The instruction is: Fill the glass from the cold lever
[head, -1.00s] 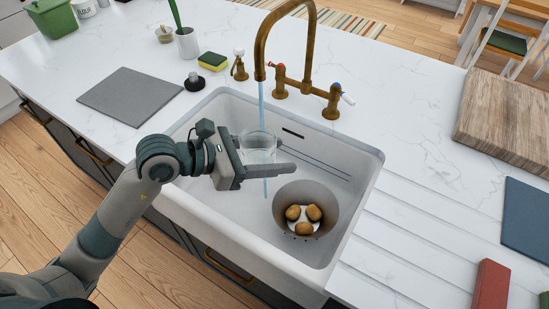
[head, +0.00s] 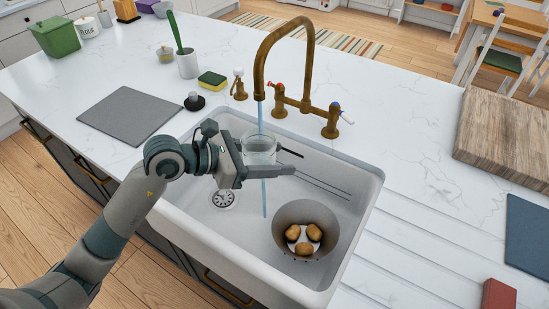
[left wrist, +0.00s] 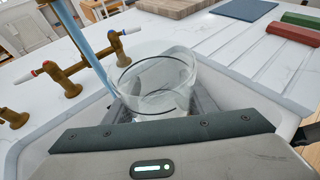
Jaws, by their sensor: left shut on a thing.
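My left gripper (head: 266,172) is shut on a clear glass (head: 259,149), upright over the sink under the brass faucet (head: 264,62). The glass fills the middle of the left wrist view (left wrist: 157,85). A blue water stream (head: 261,115) runs from the spout. It also shows below the glass, in front of the basin; I cannot tell whether it falls into the glass or behind it. The water level inside is unclear. The blue-marked cold lever (head: 346,117) is on the right, the red-marked lever (head: 272,86) on the left. My right gripper is not in view.
The white sink (head: 366,190) holds a grey colander (head: 288,212) with several potatoes and a drain (head: 223,199). A soap dispenser (head: 239,85), black stopper (head: 194,100) and sponge (head: 212,81) stand behind its left edge.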

